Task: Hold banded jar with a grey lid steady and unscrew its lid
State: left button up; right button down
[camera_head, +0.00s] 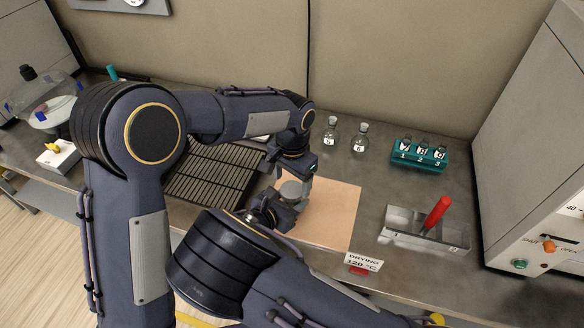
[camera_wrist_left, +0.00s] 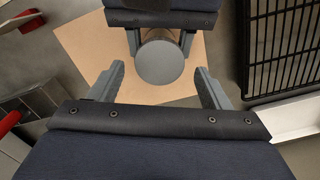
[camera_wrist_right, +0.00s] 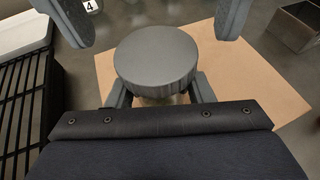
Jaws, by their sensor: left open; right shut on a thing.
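The jar's round grey lid (camera_wrist_right: 155,58) faces up in the right wrist view; it also shows in the left wrist view (camera_wrist_left: 160,62) and the head view (camera_head: 291,189). The jar body is mostly hidden under the lid, and I cannot make out its bands. My right gripper (camera_wrist_right: 160,88) is shut on the jar below the lid, one finger on each side. My left gripper (camera_wrist_left: 159,76) is open on the opposite side. Its fingers are spread wide beside the lid, with gaps between them and the lid.
The jar is over a tan mat (camera_head: 335,212). A black rack (camera_head: 212,176) lies left of it. Two small flasks (camera_head: 331,134) and a teal vial rack (camera_head: 418,153) stand behind. A metal tray (camera_head: 400,232) with a red-handled tool (camera_head: 436,214) is at right.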

aim_at(292, 189)
pick_arm(q)
jog(key=shift+f, duration=1.3)
jog(key=c, duration=0.9)
jog(key=o, duration=1)
jog(key=shift+r, duration=0.15)
notch_tip(292, 189, up, 8)
jog(key=shift+f, duration=0.2)
jog(key=shift+c, duration=0.5)
notch_tip(292, 189, down, 8)
jog(key=shift+r, duration=0.1)
